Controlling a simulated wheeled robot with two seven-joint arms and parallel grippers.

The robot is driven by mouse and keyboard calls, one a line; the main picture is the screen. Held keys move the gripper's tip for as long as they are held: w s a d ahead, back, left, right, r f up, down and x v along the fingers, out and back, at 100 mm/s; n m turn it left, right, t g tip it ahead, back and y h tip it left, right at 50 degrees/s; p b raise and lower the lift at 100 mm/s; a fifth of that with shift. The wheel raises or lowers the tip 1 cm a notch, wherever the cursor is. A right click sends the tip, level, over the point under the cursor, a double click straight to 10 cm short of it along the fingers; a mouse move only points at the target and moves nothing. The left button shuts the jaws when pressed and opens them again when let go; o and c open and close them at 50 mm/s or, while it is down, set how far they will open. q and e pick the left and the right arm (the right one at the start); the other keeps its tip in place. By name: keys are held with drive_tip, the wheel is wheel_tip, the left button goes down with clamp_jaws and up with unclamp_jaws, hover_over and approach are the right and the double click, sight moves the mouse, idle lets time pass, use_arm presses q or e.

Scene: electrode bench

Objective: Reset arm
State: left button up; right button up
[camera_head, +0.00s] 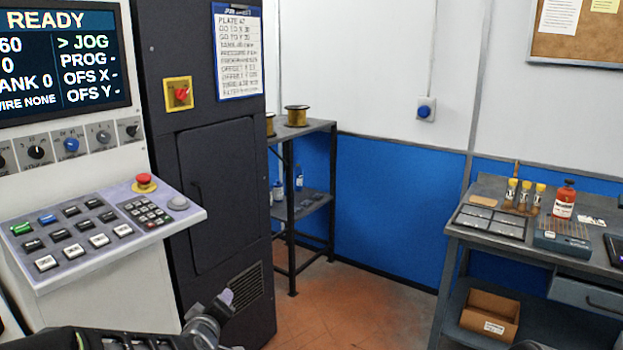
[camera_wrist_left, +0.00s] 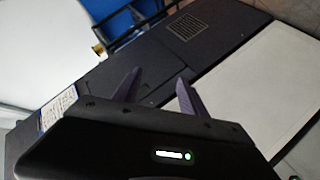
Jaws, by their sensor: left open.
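My left gripper (camera_head: 226,300) is low in the head view, in front of the dark cabinet. It holds nothing that I can see. In the left wrist view its two purple fingers stand apart with an empty gap between them (camera_wrist_left: 156,84). The dark cabinet (camera_wrist_left: 130,68) fills much of the background there, tilted in the picture. My right gripper does not show in either view.
The control panel (camera_head: 100,230) juts out at the left, beside the dark cabinet (camera_head: 222,190). A shelf stand (camera_head: 312,128) holds spools. The workbench (camera_head: 480,195) at right holds yellow-capped vials and a red bottle (camera_head: 564,202). Tiled floor (camera_head: 350,310) is clear between.

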use_arm(q)
drive_tip(key=s+d+f+m+g+h+p, duration=0.1)
drive_tip(key=s+d+f+m+g+h, duration=0.15)
drive_tip(key=s+d+f, duration=0.5)
drive_tip(key=s+d+f+m+g+h+p, duration=0.15)
drive_tip(key=s+f+m+g, duration=0.25)
drive_tip(key=s+f, duration=0.8)
drive_tip(key=s+d+f+m+g+p, duration=0.1)
drive_tip(key=s+d+f+g, duration=0.1)
drive_tip(key=s+f, duration=0.4)
drive_tip(key=s+d+f+g+h+p, duration=0.1)
drive_tip(key=s+d+f+g, duration=0.2)
drive_tip(key=s, duration=1.1)
wheel_tip(320, 180, down, 3)
drive_tip(key=shift+f+m+g, duration=0.1)
drive_tip(key=shift+m+g, duration=0.25)
drive_tip(key=shift+g, duration=0.5)
